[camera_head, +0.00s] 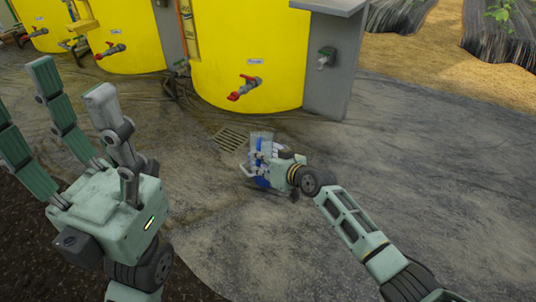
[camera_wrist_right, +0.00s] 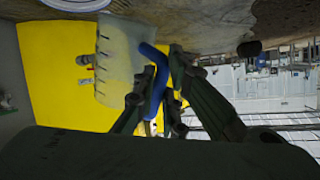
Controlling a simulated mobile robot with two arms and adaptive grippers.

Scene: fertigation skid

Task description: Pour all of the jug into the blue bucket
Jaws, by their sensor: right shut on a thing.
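In the right wrist view the jug (camera_wrist_right: 122,62) is translucent, beside a blue handle (camera_wrist_right: 155,85) between my fingers. No bucket shows clearly, and the jug's contents cannot be made out. My left gripper (camera_head: 70,95) is open and empty, at the left.
Yellow tanks (camera_head: 245,50) with red-handled valves (camera_head: 243,88) line the back. A grey stand (camera_head: 335,70) is right of the nearest tank. A floor grate (camera_head: 230,139) lies left of my right gripper. The grey floor (camera_head: 430,165) on the right is clear.

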